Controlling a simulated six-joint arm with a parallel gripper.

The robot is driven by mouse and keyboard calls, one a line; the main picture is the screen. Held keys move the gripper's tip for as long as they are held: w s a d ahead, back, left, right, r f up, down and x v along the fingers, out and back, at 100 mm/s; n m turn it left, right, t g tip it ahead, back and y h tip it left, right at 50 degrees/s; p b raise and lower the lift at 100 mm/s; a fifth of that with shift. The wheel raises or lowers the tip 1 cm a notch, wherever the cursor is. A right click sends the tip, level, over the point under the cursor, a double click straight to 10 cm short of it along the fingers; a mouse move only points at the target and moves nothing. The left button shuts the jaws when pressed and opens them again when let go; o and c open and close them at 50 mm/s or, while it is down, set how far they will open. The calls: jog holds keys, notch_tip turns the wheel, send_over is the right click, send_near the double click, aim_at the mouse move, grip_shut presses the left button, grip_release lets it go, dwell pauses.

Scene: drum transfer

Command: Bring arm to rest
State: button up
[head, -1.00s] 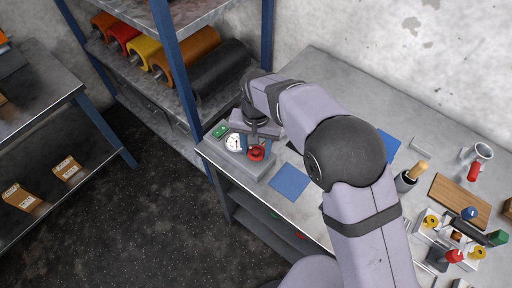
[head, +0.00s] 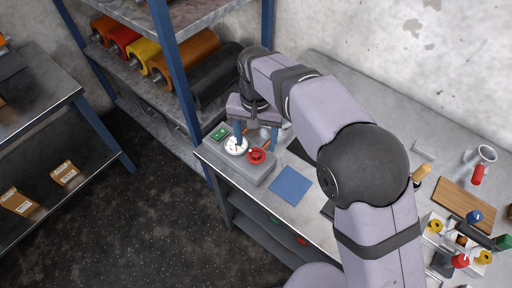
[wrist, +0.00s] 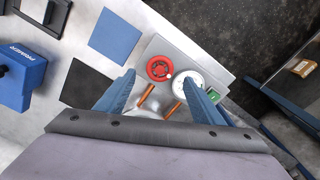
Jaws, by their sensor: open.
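My gripper (head: 258,134) is open and empty above the left end of the workbench (head: 318,222). Its two blue fingers also show in the wrist view (wrist: 163,90), spread apart. Just past the fingertips is a grey box (head: 262,173) with a red round knob (head: 257,156), a white dial gauge (head: 235,145) and a green panel (head: 221,132). In the wrist view the red knob (wrist: 160,68) and the gauge (wrist: 187,83) lie beyond the fingers, with orange rods (wrist: 146,95) between them.
A blue square mat (head: 290,186) lies beside the box. A shelf rack with coloured rolls (head: 191,50) stands close behind my gripper, with a blue post (head: 176,70) nearby. A wooden board (head: 462,203) and several small parts crowd the right end. A blue device (wrist: 18,76) shows in the wrist view.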

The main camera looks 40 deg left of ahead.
jog(key=shift+r, duration=0.75)
jog(key=shift+d, duration=0.1)
jog(key=w+d+m, duration=0.1)
jog(key=w+d, duration=0.3)
jog(key=d, duration=0.9)
jog(key=w+d+m, duration=0.2)
jog(key=w+d, duration=0.3)
jog(key=d, duration=0.7)
jog(key=s+d+f, duration=0.1)
jog(key=s+d, duration=0.2)
jog(key=d, duration=0.3)
jog(key=s+d+f+m, duration=0.1)
jog(key=s+d+f, duration=0.1)
jog(key=s+d, duration=0.2)
jog(key=s+d+f+m, duration=0.1)
jog(key=s+d, duration=0.3)
jog(key=d, duration=0.5)
jog(key=shift+s+d+f, duration=0.2)
